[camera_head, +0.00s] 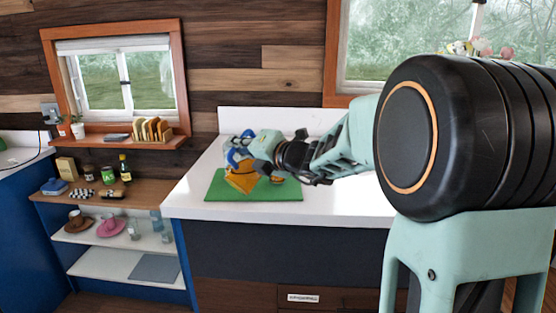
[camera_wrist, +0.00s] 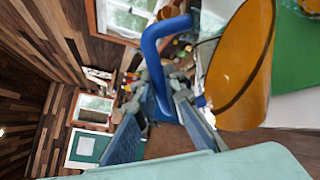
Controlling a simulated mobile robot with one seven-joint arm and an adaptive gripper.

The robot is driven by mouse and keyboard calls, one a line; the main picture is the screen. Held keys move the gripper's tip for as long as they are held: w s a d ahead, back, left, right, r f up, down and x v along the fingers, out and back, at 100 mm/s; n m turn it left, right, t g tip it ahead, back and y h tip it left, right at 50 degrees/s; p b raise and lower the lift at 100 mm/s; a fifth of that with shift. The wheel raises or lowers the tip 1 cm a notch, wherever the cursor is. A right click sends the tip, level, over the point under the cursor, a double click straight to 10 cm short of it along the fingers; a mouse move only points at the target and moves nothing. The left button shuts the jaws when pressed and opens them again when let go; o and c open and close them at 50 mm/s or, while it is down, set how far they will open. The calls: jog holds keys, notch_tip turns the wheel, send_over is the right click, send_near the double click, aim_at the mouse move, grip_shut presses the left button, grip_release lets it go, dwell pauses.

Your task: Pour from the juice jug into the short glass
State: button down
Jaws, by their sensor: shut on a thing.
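The juice jug (camera_head: 240,180) has an amber body and a blue handle. It hangs tilted over the green mat (camera_head: 285,192) on the white counter. My gripper (camera_head: 246,149) is shut on its handle. In the wrist view, the blue handle (camera_wrist: 150,45) runs between the fingers of my gripper (camera_wrist: 163,108), and the amber body (camera_wrist: 240,70) is to the right. A small amber-tinted item (camera_head: 277,180) sits on the mat right of the jug; it is too small to tell whether it is the short glass. I cannot see any stream of juice.
The white counter (camera_head: 335,205) is clear right of the mat. A shelf unit (camera_head: 150,205) at left holds a bottle (camera_head: 125,168), a green jar (camera_head: 108,175), hats and glasses. A window ledge (camera_head: 125,144) above it carries a rack and plants.

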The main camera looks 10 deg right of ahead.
jog(key=shift+w+d+r+m+p, duration=0.2)
jog(key=shift+r+m+p, duration=0.1)
jog(key=shift+r+p, duration=0.4)
dwell(1.5)
